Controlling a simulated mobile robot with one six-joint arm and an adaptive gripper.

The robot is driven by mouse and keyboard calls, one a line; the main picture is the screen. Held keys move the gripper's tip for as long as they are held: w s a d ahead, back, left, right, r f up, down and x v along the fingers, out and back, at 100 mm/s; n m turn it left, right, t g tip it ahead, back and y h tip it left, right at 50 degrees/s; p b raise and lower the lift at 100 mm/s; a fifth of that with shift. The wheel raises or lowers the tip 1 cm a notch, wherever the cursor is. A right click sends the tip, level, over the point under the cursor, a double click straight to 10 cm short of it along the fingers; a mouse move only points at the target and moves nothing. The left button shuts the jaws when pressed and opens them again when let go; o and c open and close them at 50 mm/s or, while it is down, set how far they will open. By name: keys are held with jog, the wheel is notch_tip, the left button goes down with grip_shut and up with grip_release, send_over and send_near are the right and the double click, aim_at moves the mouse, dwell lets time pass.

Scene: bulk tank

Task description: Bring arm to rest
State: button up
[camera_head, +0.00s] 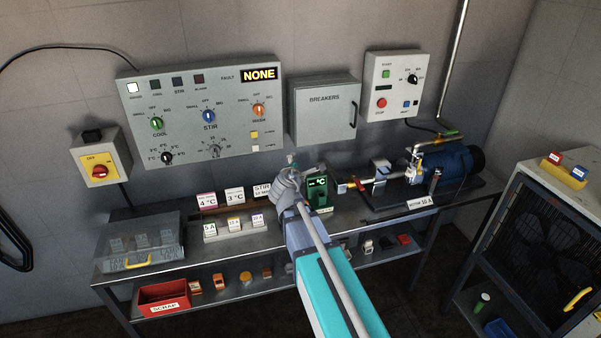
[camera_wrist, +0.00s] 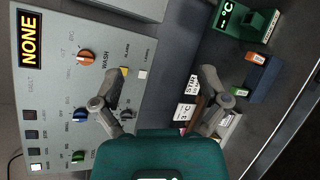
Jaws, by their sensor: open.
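My gripper (camera_wrist: 157,93) is open and empty in the wrist view, its two grey fingers spread apart. In the head view my arm reaches from the bottom over the bench, and my gripper (camera_head: 300,172) is up near the wall, in front of the space below the breaker box. The green display unit (camera_head: 319,193) is just to its right and partly behind it. It also shows at the top of the wrist view (camera_wrist: 240,18). The control panel (camera_head: 203,108) with its NONE fault display fills the left of the wrist view (camera_wrist: 50,85).
The bench (camera_head: 110,262) holds a clear bin (camera_head: 140,243), labelled cards (camera_head: 235,196) and a blue motor pump (camera_head: 452,165). The breaker box (camera_head: 324,112) and start-stop box (camera_head: 393,84) hang behind. A red scrap bin (camera_head: 164,299) is below. A fan cabinet (camera_head: 537,250) stands right.

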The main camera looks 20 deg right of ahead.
jog(key=shift+s+d+f+m, duration=0.1)
jog(key=shift+s+f+m, duration=0.2)
jog(key=shift+s, duration=0.1)
jog(key=s+f+m+g+y, duration=0.2)
jog(key=s+f+m+g, duration=0.65)
jog(key=s+m, duration=0.3)
jog(key=s+a+f+m+g+y, duration=0.2)
jog(key=s+a+m, duration=0.1)
jog(key=s, duration=0.3)
jog(key=s+a+f+m+g+y, duration=0.3)
jog(key=s+a, duration=0.1)
jog(key=s, duration=0.2)
jog(key=shift+s, duration=0.35)
dwell(0.8)
